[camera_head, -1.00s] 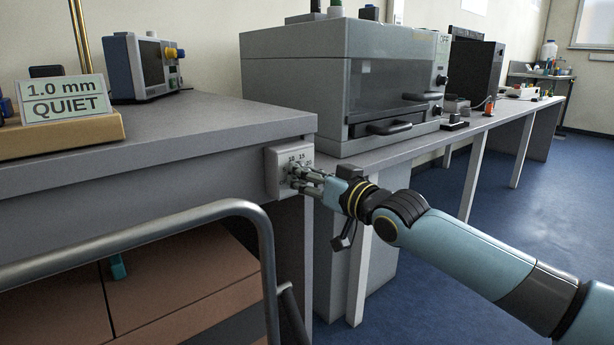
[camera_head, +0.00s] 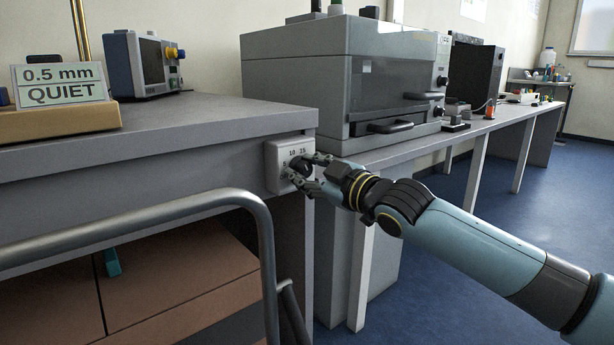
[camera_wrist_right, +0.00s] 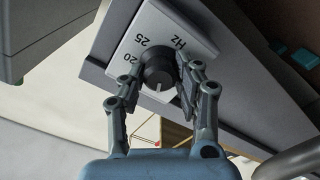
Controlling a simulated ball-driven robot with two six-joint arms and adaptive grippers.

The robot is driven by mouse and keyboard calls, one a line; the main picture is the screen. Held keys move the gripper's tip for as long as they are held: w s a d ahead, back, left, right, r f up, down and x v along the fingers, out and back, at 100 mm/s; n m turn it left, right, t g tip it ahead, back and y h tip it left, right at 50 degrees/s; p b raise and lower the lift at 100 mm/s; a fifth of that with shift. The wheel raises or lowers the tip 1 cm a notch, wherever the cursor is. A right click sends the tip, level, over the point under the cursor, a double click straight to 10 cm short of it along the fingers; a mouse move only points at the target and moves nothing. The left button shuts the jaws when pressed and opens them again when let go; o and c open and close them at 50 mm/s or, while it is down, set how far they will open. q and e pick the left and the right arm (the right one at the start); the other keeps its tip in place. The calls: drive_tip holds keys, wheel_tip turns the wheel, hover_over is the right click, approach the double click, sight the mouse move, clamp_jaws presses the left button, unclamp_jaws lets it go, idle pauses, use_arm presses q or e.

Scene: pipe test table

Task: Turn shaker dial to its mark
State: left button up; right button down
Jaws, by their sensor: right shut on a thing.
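The shaker dial (camera_wrist_right: 159,72) is a dark round knob on a pale plate (camera_head: 281,153) at the bench's front corner. The wrist view shows 20, 25 and HZ on the plate; the head view shows 10 and 15. A light pointer line on the knob faces the wrist camera's lower edge. My right gripper (camera_head: 304,173) is shut on the dial, one finger on each side; it also shows in the wrist view (camera_wrist_right: 157,80). The fingers partly cover the scale, and I cannot make out the mark. My left gripper is not in view.
A sign (camera_head: 60,82) reading 0.5 mm QUIET stands on a wooden block on the bench. A grey boxy machine (camera_head: 300,85) stands beyond the plate. A grey metal rail (camera_head: 150,235) curves in front of the bench. Blue floor (camera_head: 480,240) is open to the right.

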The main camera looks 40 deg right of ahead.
drive_tip(key=n+b, duration=0.1)
drive_tip(key=n, duration=0.2)
drive_tip(key=n+b, duration=0.1)
drive_tip(key=n, duration=0.2)
drive_tip(key=n+b, duration=0.1)
drive_tip(key=n, duration=0.2)
drive_tip(key=shift+f+b, duration=0.35)
drive_tip(key=shift+b, duration=0.05)
drive_tip(key=n+b, duration=0.2)
drive_tip(key=n, duration=0.2)
drive_tip(key=shift+n, duration=0.3)
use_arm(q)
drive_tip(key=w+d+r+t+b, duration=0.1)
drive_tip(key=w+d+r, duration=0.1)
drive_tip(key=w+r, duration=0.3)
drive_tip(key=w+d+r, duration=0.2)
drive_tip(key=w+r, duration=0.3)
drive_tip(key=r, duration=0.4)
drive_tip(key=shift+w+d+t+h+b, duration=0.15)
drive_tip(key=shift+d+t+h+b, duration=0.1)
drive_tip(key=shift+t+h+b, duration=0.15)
use_arm(e)
drive_tip(key=shift+n, duration=1.8)
drive_tip(key=c, duration=0.9)
unclamp_jaws()
drive_tip(key=shift+r, duration=0.15)
drive_tip(key=shift+c, duration=0.2)
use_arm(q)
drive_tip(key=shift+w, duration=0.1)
